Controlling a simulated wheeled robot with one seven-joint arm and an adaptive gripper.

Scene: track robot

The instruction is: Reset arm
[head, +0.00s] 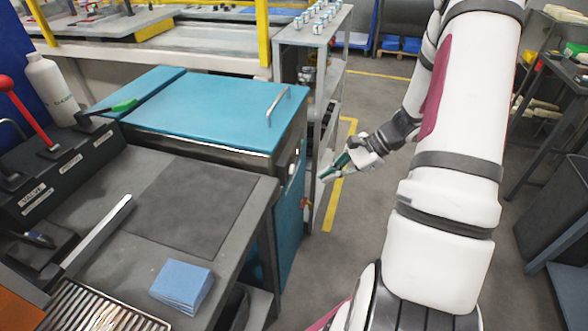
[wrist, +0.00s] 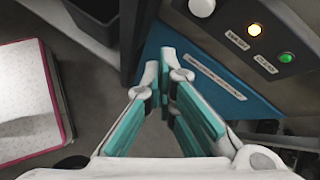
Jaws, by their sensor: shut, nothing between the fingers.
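My gripper (head: 326,172) hangs at the end of my bent white arm, right of the teal-lidded machine (head: 215,105) and above the floor. In the wrist view my gripper (wrist: 166,62) shows its teal finger pads meeting at the tips, with nothing between them. Its fingers point toward the gap beside a blue panel with lights. In the head view I cannot tell the exact distance to the machine's side.
A workbench (head: 146,248) with a dark mat (head: 190,205), blue cloths (head: 182,287), a white bottle (head: 51,90) and a red lever (head: 24,110) stands at left. A grey shelf (head: 318,40) holds small jars. Open floor (head: 385,95) lies behind my arm.

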